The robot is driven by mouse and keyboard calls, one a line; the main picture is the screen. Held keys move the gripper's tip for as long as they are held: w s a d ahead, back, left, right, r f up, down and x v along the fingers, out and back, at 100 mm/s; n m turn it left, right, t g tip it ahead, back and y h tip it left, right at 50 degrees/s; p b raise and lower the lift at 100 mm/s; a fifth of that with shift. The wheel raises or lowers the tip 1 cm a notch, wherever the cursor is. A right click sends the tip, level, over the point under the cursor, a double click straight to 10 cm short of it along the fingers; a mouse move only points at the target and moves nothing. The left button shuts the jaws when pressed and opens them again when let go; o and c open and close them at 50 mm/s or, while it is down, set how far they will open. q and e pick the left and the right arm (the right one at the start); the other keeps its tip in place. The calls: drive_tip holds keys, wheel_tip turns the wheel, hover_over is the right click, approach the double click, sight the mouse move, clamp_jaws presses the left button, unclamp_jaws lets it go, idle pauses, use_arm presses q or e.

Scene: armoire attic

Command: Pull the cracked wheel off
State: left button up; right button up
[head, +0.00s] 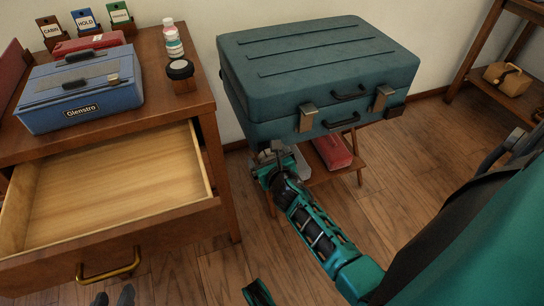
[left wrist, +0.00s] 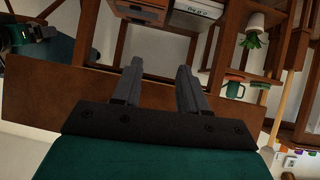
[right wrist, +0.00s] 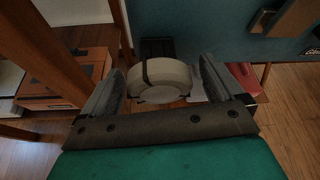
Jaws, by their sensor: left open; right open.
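The wheel (right wrist: 165,78), a thick pale grey disc with a dark line across its rim, shows in the right wrist view beneath the teal suitcase (head: 310,85). A dark mount (right wrist: 158,48) is right behind it. My right gripper (head: 268,165) is at the suitcase's lower left corner in the head view. In the right wrist view its open fingers stand on either side of the wheel; I cannot tell whether they touch it. The wheel is hard to make out in the head view. My left gripper (head: 113,297) is open and empty, its fingertips at the bottom left edge.
The suitcase lies on a low wooden stand (head: 350,168) with a red box (head: 332,152) below. The floor (head: 440,140) at right is clear.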

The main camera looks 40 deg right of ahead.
use_arm(q)
drive_tip(key=shift+w+d+f, duration=0.1)
drive_tip(key=shift+w+d, duration=0.15)
use_arm(e)
drive_tip(key=shift+w+f, duration=0.15)
drive_tip(key=shift+w, duration=0.1)
drive_tip(key=shift+c, duration=0.2)
drive_tip(key=c, duration=1)
use_arm(q)
drive_tip(key=shift+a, duration=0.15)
use_arm(e)
drive_tip(key=shift+s, duration=0.1)
drive_tip(key=shift+s, duration=0.1)
use_arm(q)
drive_tip(key=shift+r, duration=0.25)
use_arm(e)
drive_tip(key=shift+s+a, duration=0.25)
drive_tip(key=shift+s, duration=0.75)
drive_tip(key=shift+s, duration=0.1)
drive_tip(key=shift+s+a, duration=0.2)
drive_tip(key=shift+s, duration=0.7)
